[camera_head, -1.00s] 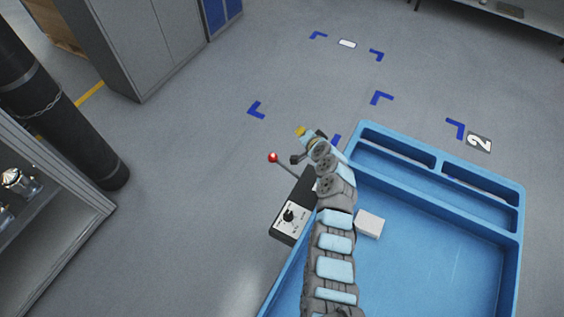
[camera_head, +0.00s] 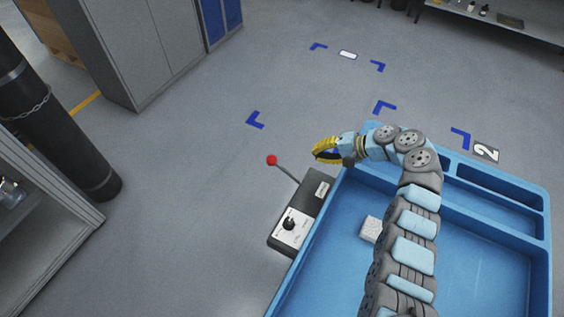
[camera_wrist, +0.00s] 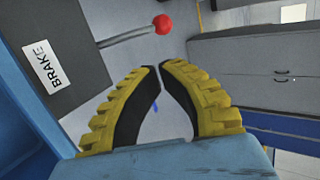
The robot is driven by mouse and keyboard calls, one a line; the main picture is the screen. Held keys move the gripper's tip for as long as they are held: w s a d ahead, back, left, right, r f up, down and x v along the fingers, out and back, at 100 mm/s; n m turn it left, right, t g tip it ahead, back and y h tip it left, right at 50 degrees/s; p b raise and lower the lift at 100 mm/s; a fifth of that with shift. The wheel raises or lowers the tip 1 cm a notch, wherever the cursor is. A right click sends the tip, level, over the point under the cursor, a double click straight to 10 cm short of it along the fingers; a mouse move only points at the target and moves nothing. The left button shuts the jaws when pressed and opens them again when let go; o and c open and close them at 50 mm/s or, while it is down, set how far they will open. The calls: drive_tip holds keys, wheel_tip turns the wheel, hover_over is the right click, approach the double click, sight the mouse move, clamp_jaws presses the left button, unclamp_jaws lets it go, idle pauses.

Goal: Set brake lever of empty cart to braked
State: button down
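The brake lever is a thin grey rod with a red ball knob (camera_head: 272,160). It rises at a slant, up and left in the head view, from a dark box (camera_head: 318,205) on the cart's left side. The blue cart (camera_head: 310,258) is below my arm. My gripper (camera_head: 316,152) has yellow ribbed fingers and is right of the red knob, apart from it. In the wrist view, the fingertips (camera_wrist: 158,66) nearly meet with nothing between them. The red knob (camera_wrist: 162,24) is beyond the tips, and a white BRAKE label (camera_wrist: 43,66) is on the box at left.
A small white block (camera_head: 371,229) lies in the cart. Grey cabinets (camera_head: 150,50) and a dark cylinder (camera_head: 75,140) stand left. The floor around the knob is clear.

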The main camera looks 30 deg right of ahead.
sight(286, 172)
drive_tip(key=shift+s, duration=0.1)
drive_tip(key=shift+a, duration=0.1)
drive_tip(key=b+x, duration=0.3)
drive_tip(key=x, duration=1.1)
drive_tip(key=shift+b, duration=0.3)
